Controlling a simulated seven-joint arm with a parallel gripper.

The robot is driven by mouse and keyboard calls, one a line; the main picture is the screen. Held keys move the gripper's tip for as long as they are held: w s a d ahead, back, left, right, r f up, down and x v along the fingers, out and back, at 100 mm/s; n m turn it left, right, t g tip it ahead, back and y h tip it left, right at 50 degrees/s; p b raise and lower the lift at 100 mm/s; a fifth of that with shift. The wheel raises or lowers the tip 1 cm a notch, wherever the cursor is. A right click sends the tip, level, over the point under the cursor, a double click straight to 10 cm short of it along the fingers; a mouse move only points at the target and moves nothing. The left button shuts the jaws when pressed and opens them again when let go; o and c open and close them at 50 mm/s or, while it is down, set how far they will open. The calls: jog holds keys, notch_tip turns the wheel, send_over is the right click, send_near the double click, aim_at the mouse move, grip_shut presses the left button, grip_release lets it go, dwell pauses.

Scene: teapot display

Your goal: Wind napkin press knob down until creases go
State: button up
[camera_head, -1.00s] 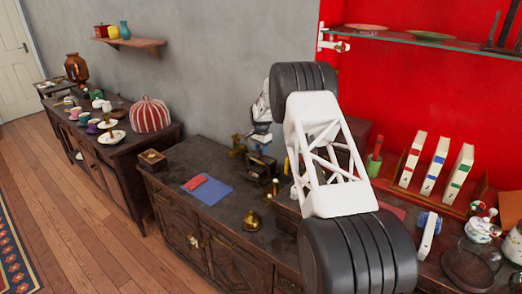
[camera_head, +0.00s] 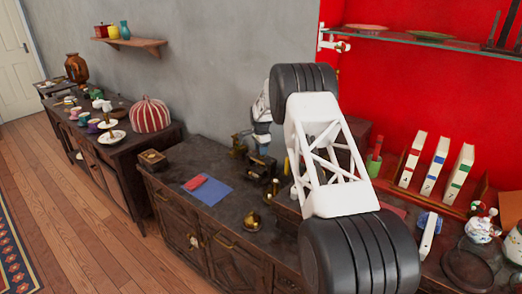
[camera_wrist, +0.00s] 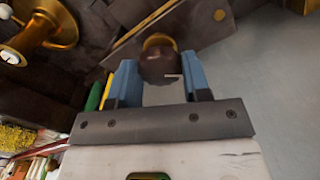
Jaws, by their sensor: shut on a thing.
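In the wrist view, my gripper (camera_wrist: 160,66) has its two blue fingers on either side of a round dark brown knob (camera_wrist: 158,70) with a brass-coloured part behind it. The gripper is shut on this knob. A brown board-like part (camera_wrist: 205,28) with a brass edge lies beyond it, seemingly part of the press. In the head view, my gripper (camera_head: 262,146) points down at a small dark and brass press (camera_head: 258,170) on the dark cabinet. The knob is too small to make out there. No napkin or creases can be made out.
A blue cloth (camera_head: 210,190) with a red piece (camera_head: 196,182) lies left of the press. A brass bell-like object (camera_head: 252,221) stands in front. A brass object (camera_wrist: 45,25) shows in the wrist view. Upright books (camera_head: 438,165) stand at right.

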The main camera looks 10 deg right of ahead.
jog(key=o, duration=0.9)
jog(key=shift+r, duration=0.2)
jog(key=shift+r, duration=3.8)
